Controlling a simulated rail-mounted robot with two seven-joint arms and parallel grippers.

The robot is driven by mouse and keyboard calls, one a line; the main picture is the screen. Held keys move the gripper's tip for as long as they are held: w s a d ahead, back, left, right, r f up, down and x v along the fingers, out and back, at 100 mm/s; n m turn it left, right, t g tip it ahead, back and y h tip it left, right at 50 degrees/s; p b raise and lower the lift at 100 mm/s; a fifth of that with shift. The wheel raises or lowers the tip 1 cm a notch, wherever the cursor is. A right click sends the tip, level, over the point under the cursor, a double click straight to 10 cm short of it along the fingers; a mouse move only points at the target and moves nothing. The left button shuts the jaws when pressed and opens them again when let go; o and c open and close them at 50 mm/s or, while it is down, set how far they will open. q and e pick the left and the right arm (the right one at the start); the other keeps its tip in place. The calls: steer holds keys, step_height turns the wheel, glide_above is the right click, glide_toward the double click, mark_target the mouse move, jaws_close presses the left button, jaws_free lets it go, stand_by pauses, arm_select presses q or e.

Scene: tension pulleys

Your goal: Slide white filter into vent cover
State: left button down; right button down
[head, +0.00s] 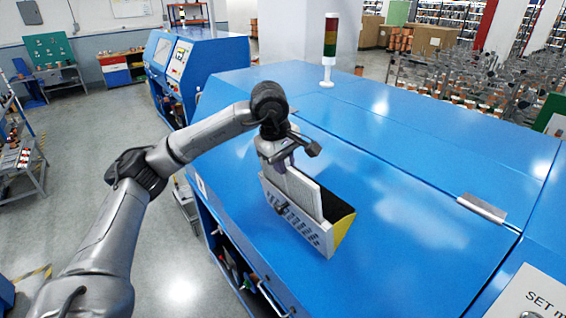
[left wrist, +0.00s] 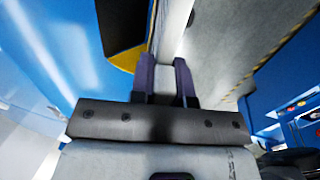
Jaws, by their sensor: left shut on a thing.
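The white filter (head: 304,194) is a thin pale panel standing upright at the vent cover. The vent cover (head: 312,238) sits on the blue machine top, with a white slotted front, dark inside and yellow end. The filter's lower part is hidden behind the slotted front; I cannot tell how deep it sits. My left gripper (head: 280,164) is above the cover, shut on the filter's upper edge. In the left wrist view, its two purple-grey fingers (left wrist: 167,70) pinch the filter (left wrist: 171,42), beside the cover's dark and yellow part (left wrist: 124,58). My right gripper is not in view.
The blue machine top (head: 420,200) is wide and clear to the right of the cover. A signal light (head: 330,45) stands at its back. A metal latch (head: 482,208) lies at right. The machine's front edge drops off left of the cover.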

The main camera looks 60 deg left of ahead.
mark_target(285, 182)
arm_select(q)
steer(key=shift+f, duration=0.25)
steer(key=shift+w+f+b, duration=0.15)
steer(key=shift+f+b, duration=0.35)
steer(key=shift+f, duration=0.05)
steer(key=shift+b+x, duration=0.45)
steer(key=shift+x, duration=0.5)
stand_by(0.5)
steer(key=shift+f, duration=0.15)
